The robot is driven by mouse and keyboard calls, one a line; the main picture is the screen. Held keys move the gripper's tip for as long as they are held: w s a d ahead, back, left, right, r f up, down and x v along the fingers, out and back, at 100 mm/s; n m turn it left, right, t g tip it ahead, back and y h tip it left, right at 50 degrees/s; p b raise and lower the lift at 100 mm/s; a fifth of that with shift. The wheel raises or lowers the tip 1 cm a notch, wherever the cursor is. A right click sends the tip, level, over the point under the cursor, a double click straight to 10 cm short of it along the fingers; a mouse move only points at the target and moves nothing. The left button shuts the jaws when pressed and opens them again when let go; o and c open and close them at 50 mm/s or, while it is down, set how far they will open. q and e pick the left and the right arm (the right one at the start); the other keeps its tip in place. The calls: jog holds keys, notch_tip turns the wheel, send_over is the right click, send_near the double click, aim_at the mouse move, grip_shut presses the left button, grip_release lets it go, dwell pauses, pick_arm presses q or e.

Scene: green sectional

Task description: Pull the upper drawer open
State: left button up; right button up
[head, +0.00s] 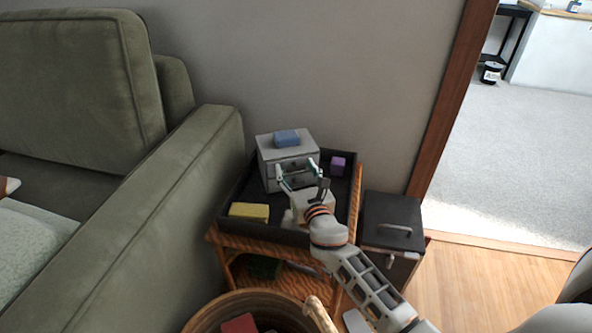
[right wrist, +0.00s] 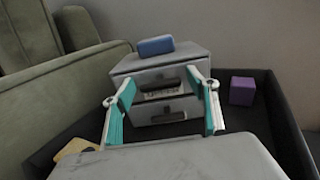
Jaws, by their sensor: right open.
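The small grey drawer unit (head: 268,158) stands in a black tray on the wooden side table. It also shows in the right wrist view (right wrist: 199,56), with an upper drawer (right wrist: 140,80) and a lower drawer (right wrist: 140,113), each with a dark handle. My right gripper (head: 297,172) is in front of the unit. In the right wrist view its teal-lined fingers (right wrist: 163,88) are spread to either side of the upper handle (right wrist: 160,84), with nothing visibly clamped. Whether they touch the drawer front, I cannot tell. My left gripper is not in view.
A blue block (head: 287,138) lies on the unit. A purple cube (head: 338,165) and a yellow block (head: 249,211) lie in the black tray (head: 236,188). A green sofa (head: 150,235) stands left, a black box (head: 392,215) right, and a basket (head: 215,312) in front.

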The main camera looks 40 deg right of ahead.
jog(key=shift+c, duration=0.3)
jog(key=c, duration=1.6)
jog(key=shift+o, duration=0.2)
jog(key=p+v, duration=0.1)
jog(key=v, duration=0.7)
jog(key=shift+r, duration=0.1)
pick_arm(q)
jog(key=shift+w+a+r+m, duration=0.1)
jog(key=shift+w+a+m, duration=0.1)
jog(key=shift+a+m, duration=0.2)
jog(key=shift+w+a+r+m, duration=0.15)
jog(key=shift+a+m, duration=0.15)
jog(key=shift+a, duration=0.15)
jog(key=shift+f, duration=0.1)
pick_arm(e)
jog(key=o, duration=1.6)
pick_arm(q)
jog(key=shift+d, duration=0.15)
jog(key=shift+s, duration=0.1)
